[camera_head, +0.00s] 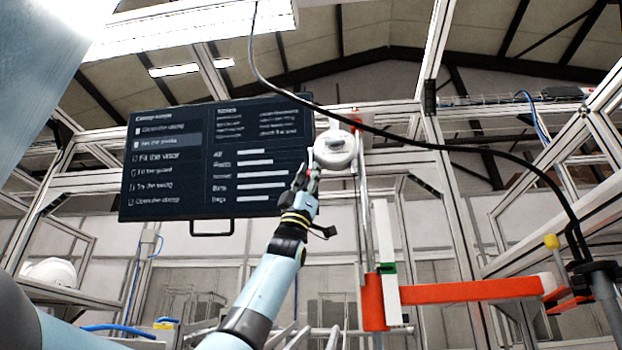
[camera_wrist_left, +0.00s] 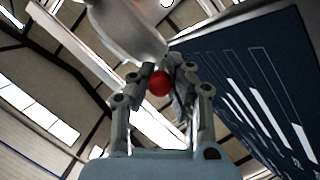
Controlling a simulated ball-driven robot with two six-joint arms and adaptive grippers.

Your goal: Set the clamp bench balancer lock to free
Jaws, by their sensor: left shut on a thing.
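The balancer (camera_head: 335,152) is a round white housing hanging high in the middle of the head view, beside a screen. In the left wrist view its pale body (camera_wrist_left: 128,28) fills the top. A round red knob (camera_wrist_left: 160,83) sits just below the housing, between my fingers. My left gripper (camera_head: 309,168) reaches up to the lower left side of the balancer. In the left wrist view the gripper (camera_wrist_left: 160,80) is shut on the red knob. The knob's lever is mostly hidden, and I cannot read the lock's setting. My right gripper is not in view.
A dark screen (camera_head: 215,160) stands close behind and left of my left gripper. A black cable (camera_head: 440,148) arcs across to the right. An orange arm (camera_head: 470,291) spans the lower right by a white upright (camera_head: 385,250). Aluminium frames (camera_head: 450,180) surround the space.

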